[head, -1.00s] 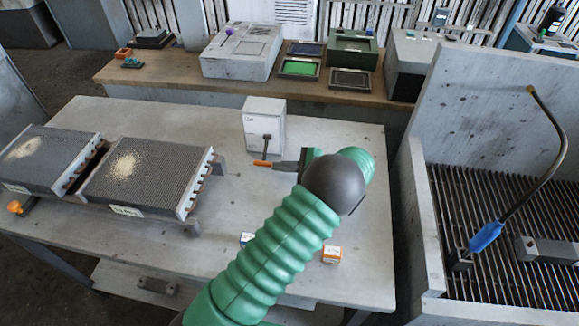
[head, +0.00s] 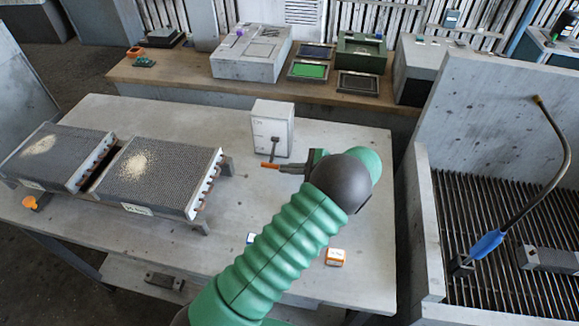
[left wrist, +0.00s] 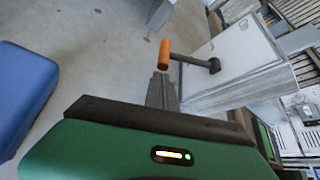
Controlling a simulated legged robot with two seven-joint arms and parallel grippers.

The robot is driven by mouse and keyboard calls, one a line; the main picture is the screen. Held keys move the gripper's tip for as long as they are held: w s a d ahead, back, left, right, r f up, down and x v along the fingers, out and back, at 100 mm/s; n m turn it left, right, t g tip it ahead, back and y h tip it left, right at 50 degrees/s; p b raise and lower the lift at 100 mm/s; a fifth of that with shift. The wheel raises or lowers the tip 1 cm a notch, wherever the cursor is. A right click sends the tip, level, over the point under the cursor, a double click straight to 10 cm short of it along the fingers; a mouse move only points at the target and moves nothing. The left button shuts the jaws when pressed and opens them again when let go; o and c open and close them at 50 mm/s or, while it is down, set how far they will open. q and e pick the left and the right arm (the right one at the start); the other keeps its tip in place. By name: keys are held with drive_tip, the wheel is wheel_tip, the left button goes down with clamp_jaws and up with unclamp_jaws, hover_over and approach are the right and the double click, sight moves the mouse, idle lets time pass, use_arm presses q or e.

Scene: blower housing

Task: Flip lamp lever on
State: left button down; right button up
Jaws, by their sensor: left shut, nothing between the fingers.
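A light grey box (head: 271,125) stands at the back of the work table, with a dark lever on its front. The lever's arm hangs downward in the head view and ends in an orange grip (head: 270,165). The left wrist view shows the orange grip (left wrist: 164,53), its dark arm running right to a pivot on the box (left wrist: 232,60). My left gripper (head: 283,168) is shut and empty, just right of the grip in the head view. Its fingertips (left wrist: 161,88) are close to the grip; whether they touch is unclear. My right gripper is out of view.
Two finned cores (head: 157,175) lie on the table's left. Small orange-and-white (head: 335,257) and blue-and-white boxes lie near the front, the latter partly behind my arm. A walled grate (head: 500,220) with a blue-handled bent wand (head: 488,243) is at right. A wooden bench (head: 180,80) stands behind.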

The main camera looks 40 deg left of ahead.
use_arm(q)
drive_tip(key=r+p, duration=0.1)
drive_tip(key=p, duration=0.1)
drive_tip(key=r+m+g+h+p, duration=0.1)
drive_tip(key=p, duration=0.1)
drive_tip(key=r+m+g+p, duration=0.1)
drive_tip(key=p, duration=0.1)
drive_tip(key=shift+s+d+r, duration=0.3)
drive_tip(key=shift+s+r, duration=0.1)
drive_tip(key=shift+s+r+m+g+h+p, duration=0.1)
drive_tip(key=shift+r+m+g+h+p, duration=0.45)
drive_tip(key=shift+m+p, duration=0.2)
drive_tip(key=shift+r, duration=0.3)
drive_tip(key=r+p, duration=0.2)
drive_tip(key=shift+w+a+r, duration=0.15)
drive_tip(key=shift+w+r, duration=0.15)
drive_tip(key=shift+w, duration=0.1)
drive_tip(key=b+v, duration=0.2)
drive_tip(key=v, duration=1)
drive_tip(key=shift+w, duration=0.2)
